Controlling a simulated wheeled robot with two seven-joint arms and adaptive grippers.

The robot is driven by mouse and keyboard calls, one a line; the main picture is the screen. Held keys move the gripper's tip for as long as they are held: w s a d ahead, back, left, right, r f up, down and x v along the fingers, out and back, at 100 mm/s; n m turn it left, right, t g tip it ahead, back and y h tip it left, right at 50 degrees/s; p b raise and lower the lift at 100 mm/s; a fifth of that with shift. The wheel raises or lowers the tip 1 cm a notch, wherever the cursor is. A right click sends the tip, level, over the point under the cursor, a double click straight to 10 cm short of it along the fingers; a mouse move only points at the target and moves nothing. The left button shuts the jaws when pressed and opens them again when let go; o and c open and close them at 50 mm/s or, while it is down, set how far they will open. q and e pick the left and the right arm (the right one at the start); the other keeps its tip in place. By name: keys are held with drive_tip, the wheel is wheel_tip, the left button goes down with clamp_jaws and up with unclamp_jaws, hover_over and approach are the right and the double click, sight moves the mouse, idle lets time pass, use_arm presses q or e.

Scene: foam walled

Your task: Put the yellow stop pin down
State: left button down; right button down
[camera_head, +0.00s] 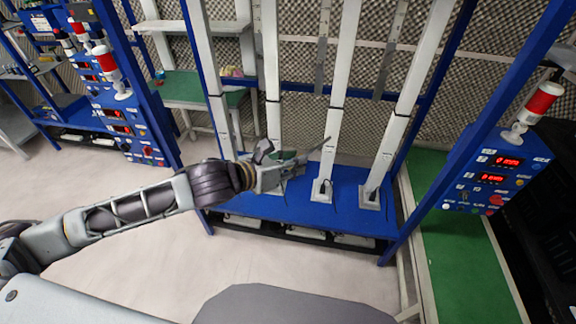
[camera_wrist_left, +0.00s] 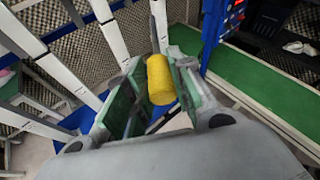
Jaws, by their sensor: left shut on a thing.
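The yellow stop pin (camera_wrist_left: 160,80) is a short yellow cylinder between the green-padded fingers of my left gripper (camera_wrist_left: 152,88) in the left wrist view. The gripper is shut on it, and its upper end sticks out beyond the fingers. In the head view my left gripper (camera_head: 284,163) is stretched out in front of the rack, above its blue base shelf. The pin cannot be made out clearly there. My right gripper is not in view.
The blue base shelf (camera_head: 300,207) carries several upright white posts (camera_head: 339,95). A control box (camera_head: 497,172) with red displays and a red lamp (camera_head: 540,100) stands right. A green bench top (camera_head: 465,255) lies beside the rack. Pale floor (camera_head: 180,240) is open at front left.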

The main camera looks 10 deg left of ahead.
use_arm(q)
drive_tip(key=shift+d+r+m+h, duration=0.3)
drive_tip(key=shift+d+r, duration=0.25)
drive_tip(key=shift+r, duration=0.3)
